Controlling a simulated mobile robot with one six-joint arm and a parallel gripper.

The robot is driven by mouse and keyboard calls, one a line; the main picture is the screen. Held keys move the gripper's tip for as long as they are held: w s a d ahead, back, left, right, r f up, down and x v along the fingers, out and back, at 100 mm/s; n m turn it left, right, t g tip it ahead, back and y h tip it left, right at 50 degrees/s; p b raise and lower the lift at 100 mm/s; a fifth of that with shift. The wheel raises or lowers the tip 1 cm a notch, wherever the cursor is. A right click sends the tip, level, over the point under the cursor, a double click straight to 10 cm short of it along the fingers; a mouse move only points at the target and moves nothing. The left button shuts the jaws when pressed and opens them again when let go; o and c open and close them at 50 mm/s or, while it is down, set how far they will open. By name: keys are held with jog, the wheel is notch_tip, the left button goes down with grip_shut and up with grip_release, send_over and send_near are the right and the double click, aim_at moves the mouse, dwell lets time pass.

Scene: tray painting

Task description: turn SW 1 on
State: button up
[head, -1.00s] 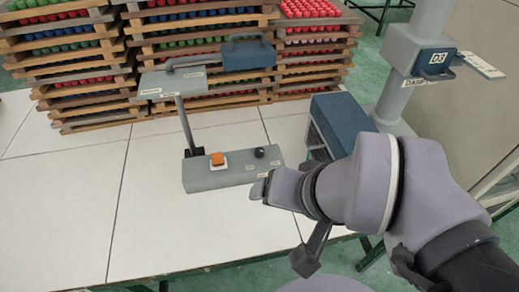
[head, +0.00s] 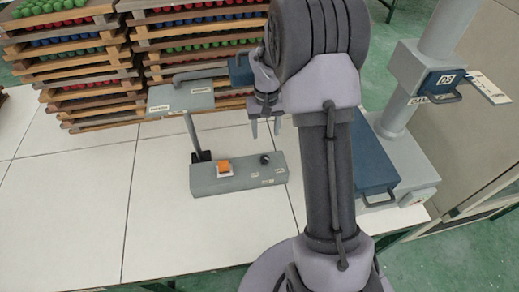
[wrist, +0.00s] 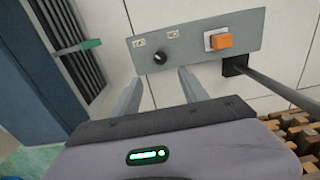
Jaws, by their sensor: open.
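A grey switch box (head: 238,177) lies on the white table and carries an orange button (head: 224,167) on a white base and a small black knob (head: 265,159). In the wrist view the box (wrist: 190,43) shows the knob (wrist: 160,58) at its left part and the orange button (wrist: 221,39) at its right. Small labels beside them are too small to read, so I cannot tell which is SW 1. My gripper (head: 266,131) is open and empty, with its fingers pointing down over the knob's end of the box. In the wrist view its fingertips (wrist: 161,74) are spread below the knob, apart from it.
A post beside the box bears a grey plate with a handle (head: 180,97). A blue-fronted unit (head: 372,165) stands at the right, near a grey column (head: 408,100). Stacked wooden trays (head: 85,75) of coloured pieces fill the back. The table's front left (head: 70,230) is clear.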

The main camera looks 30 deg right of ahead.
aim_at(265, 158)
notch_tip(265, 158, down, 14)
jog(key=b, duration=0.3)
jog(key=shift+r, duration=0.1)
grip_shut()
